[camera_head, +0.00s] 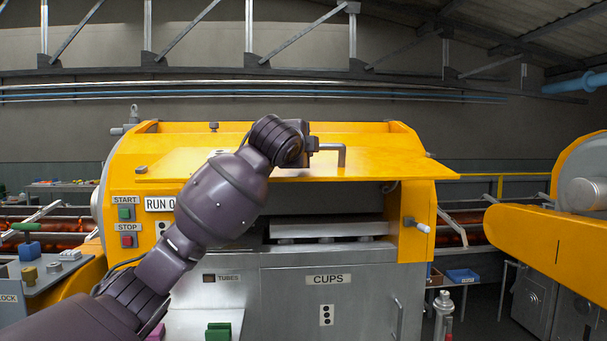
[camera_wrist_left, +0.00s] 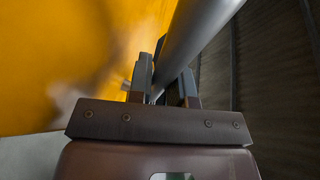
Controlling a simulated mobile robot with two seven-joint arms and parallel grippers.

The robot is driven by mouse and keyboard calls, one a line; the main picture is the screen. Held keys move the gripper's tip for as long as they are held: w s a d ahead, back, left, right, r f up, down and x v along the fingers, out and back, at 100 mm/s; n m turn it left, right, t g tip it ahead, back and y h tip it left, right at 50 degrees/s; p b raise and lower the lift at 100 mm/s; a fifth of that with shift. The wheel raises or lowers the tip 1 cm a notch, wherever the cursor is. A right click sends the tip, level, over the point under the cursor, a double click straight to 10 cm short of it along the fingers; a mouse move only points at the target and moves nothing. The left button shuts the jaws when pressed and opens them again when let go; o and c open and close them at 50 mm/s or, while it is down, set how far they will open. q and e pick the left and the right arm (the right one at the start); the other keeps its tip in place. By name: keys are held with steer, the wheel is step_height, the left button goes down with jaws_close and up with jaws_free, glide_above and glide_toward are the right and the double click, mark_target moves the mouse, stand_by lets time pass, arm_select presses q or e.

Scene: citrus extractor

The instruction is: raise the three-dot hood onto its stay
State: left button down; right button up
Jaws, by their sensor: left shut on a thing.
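The yellow hood (camera_head: 380,163) of the middle machine is lifted, its panel jutting out over a dark open bay. Its grey bar handle (camera_head: 342,155) is at the front. My left gripper (camera_head: 312,146) is shut on this handle, partly hidden behind my wrist. In the left wrist view the fingers (camera_wrist_left: 163,88) close around the grey bar (camera_wrist_left: 200,35) beside the yellow panel (camera_wrist_left: 80,60). I cannot make out the stay for certain. My right gripper is not in view.
A lever with a white grip (camera_head: 418,225) sticks out from the machine's right side. START (camera_head: 125,213) and STOP (camera_head: 127,241) buttons are at the left. Another yellow machine (camera_head: 545,235) stands at the right. A grey tray (camera_head: 325,230) lies inside the bay.

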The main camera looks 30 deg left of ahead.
arm_select(q)
steer(key=shift+n+g, duration=0.3)
steer(key=shift+g, duration=0.5)
steer(key=r, duration=0.5)
steer(key=shift+w+a+r, duration=0.15)
steer(key=shift+w+a, duration=0.15)
steer(key=shift+w+a+r+g+h, duration=0.1)
steer(key=shift+w+r+g+h, duration=0.1)
steer(key=shift+r, duration=0.25)
steer(key=shift+w+a+r+g+h, duration=0.1)
steer(key=shift+r+g, duration=0.1)
steer(key=shift+r, duration=0.25)
steer(key=c, duration=1.1)
jaws_free()
steer(key=shift+w, duration=0.1)
steer(key=b+v, duration=0.3)
steer(key=v, duration=0.7)
steer(key=shift+s, duration=0.4)
